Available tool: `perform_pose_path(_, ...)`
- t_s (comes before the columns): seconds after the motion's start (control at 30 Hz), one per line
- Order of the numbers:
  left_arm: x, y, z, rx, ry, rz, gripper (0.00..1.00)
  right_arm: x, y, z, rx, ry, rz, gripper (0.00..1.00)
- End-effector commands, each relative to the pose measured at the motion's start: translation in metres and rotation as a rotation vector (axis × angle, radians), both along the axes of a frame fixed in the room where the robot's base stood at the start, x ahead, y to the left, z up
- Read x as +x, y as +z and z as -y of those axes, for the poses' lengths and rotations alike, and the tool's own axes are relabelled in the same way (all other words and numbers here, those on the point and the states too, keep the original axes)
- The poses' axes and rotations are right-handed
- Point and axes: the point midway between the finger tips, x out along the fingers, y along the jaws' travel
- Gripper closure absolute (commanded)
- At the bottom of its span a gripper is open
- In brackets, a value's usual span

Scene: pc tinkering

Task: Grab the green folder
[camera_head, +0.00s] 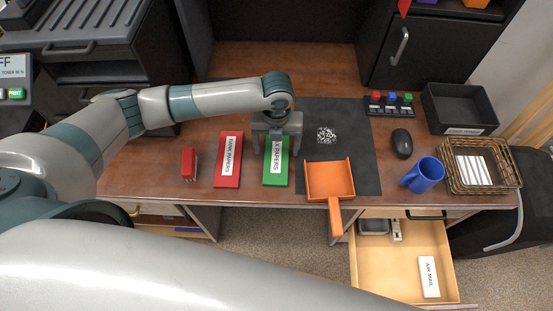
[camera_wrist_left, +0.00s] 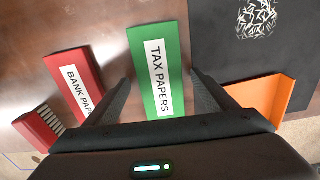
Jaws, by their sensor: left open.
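The green folder (camera_head: 276,168) lies flat on the brown desk and bears a white label reading "TAX PAPERS". It also shows in the left wrist view (camera_wrist_left: 175,48). My left gripper (camera_head: 272,149) is above the green folder, pointing down and covering part of it in the head view. In the left wrist view its two fingers (camera_wrist_left: 158,92) are apart, one on each side of the folder, with nothing held between them. I cannot tell the exact height of the fingertips over the desk. My right gripper is not in view.
A red "BANK PAPERS" folder (camera_head: 228,172) lies left of the green one, with a red brush (camera_head: 189,164) beyond it. An orange dustpan (camera_head: 330,180) lies close on the right, on a dark mat (camera_head: 358,150). An open drawer (camera_head: 395,280) juts out below the desk.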

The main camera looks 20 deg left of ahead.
Motion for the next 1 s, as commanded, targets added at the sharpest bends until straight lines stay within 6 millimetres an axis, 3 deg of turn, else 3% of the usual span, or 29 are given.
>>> perform_pose_path(0.6,-0.0001,-0.0047,-0.0002,0.000,0.000,0.000,0.22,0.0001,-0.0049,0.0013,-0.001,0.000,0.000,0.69)
perform_pose_path(0.63,-0.0001,-0.0047,-0.0002,0.000,0.000,0.000,0.24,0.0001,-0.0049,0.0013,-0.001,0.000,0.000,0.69)
perform_pose_path(0.8,-0.0001,-0.0047,-0.0002,0.000,0.000,0.000,0.65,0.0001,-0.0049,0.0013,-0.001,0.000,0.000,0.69)
perform_pose_path(0.83,-0.0001,-0.0047,-0.0002,0.000,0.000,0.000,0.69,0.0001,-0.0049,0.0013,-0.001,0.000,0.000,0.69)
perform_pose_path(1.0,0.0001,-0.0046,-0.0001,0.000,0.000,0.000,0.69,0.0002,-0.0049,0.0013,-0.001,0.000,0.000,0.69)
